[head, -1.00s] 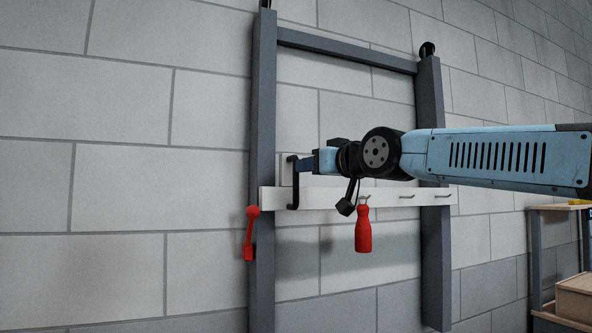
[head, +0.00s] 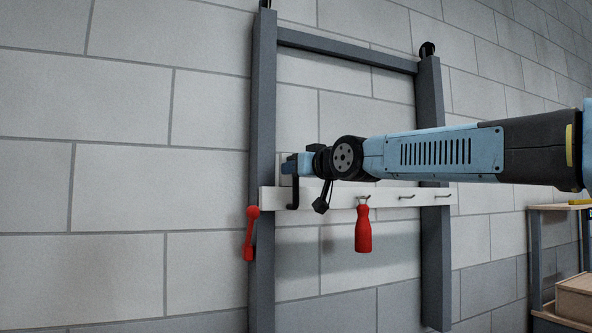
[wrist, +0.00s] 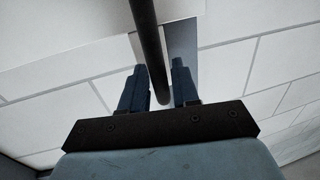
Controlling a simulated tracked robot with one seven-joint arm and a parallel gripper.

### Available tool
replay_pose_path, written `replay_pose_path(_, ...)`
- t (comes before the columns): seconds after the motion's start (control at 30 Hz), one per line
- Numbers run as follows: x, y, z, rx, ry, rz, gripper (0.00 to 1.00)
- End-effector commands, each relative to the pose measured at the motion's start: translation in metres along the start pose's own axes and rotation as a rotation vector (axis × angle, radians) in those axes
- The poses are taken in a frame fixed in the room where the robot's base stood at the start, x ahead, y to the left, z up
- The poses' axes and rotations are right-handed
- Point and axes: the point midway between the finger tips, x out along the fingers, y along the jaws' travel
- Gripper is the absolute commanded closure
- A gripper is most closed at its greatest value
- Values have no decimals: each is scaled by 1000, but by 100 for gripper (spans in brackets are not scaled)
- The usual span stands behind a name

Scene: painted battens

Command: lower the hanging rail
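The white hanging rail (head: 335,198) runs across two grey posts and carries small metal hooks. A black upright bar handle (head: 294,192) stands out near its left end. A red-handled tool (head: 363,230) hangs from one hook. My gripper (head: 287,165) is at the handle's upper part, partly covering it in the head view. In the wrist view the black bar (wrist: 146,35) passes between the two dark blue fingers (wrist: 158,85).
A red lever (head: 250,232) is on the left grey post (head: 263,110). The right post (head: 432,270) and a top crossbar (head: 345,50) complete the frame on the block wall. A shelf (head: 546,208) with a box (head: 574,297) stands at the lower right.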

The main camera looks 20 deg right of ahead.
Motion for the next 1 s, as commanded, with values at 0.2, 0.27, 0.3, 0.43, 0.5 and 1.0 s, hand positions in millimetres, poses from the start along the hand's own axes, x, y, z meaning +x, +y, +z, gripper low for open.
replay_pose_path(0.2, 0, 0, 0, 0, 0, 0, 91)
replay_pose_path(0.27, 0, 0, 0, 0, 0, 0, 97)
replay_pose_path(0.3, 0, 0, 0, 0, 0, 0, 100)
replay_pose_path(0.43, 0, 0, 0, 0, 0, 0, 100)
replay_pose_path(0.5, 0, 0, 0, 0, 0, 0, 100)
replay_pose_path(1.0, 0, 1, 31, 1, -4, 0, 100)
